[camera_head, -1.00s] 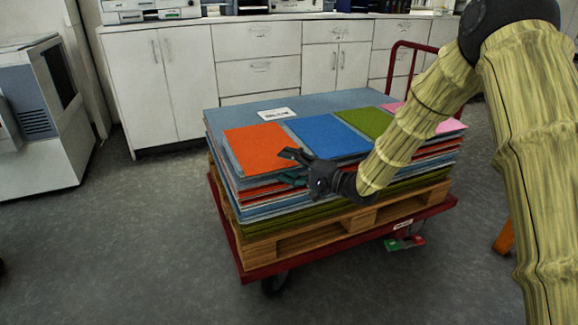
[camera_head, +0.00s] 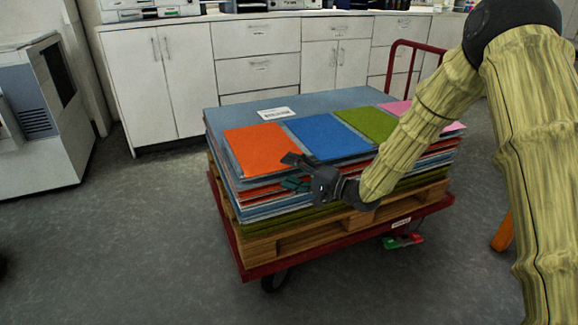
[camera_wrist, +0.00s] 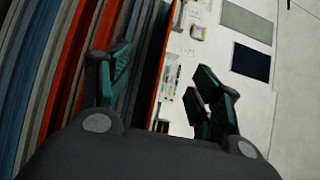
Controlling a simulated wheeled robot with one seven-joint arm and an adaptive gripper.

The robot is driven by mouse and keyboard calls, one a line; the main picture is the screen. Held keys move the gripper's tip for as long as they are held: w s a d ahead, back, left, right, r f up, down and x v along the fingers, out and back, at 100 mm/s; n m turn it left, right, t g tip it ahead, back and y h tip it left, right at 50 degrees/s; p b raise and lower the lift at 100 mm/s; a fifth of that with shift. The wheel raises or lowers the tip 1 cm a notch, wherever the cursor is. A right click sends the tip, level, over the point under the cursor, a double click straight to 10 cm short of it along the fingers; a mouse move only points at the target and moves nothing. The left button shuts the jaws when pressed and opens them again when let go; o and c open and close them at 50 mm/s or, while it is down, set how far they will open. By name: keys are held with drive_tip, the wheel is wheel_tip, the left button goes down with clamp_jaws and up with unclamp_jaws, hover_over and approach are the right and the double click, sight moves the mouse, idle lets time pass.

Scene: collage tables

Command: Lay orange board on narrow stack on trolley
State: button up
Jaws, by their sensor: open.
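The orange board (camera_head: 255,149) lies flat at the left end of a row of small boards on top of the load on the red trolley (camera_head: 345,240). Its long side faces my gripper. My gripper (camera_head: 292,172) is open at the board's front right corner, low against the front of the stack. In the wrist view, an orange edge (camera_wrist: 164,75) runs between my two spread fingers. I cannot tell whether they touch it. The layered board edges (camera_wrist: 50,70) fill the left side there. I cannot tell which part is the narrow stack.
Blue (camera_head: 330,137), green (camera_head: 367,124) and pink (camera_head: 397,107) boards lie right of the orange one. A wooden pallet (camera_head: 350,224) is under the load. A white label (camera_head: 278,113) lies on the grey-blue board behind. White cabinets (camera_head: 255,75) stand beyond.

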drive_tip(key=s+d+p, duration=0.2)
drive_tip(key=s+p, duration=0.1)
drive_tip(key=s, duration=0.3)
drive_tip(key=shift+s, duration=0.35)
wheel_tip(320, 180, up, 5)
drive_tip(key=s+d+p, duration=0.1)
drive_tip(key=s+p, duration=0.2)
drive_tip(key=p, duration=0.2)
drive_tip(key=shift+w, duration=0.1)
idle(0.4)
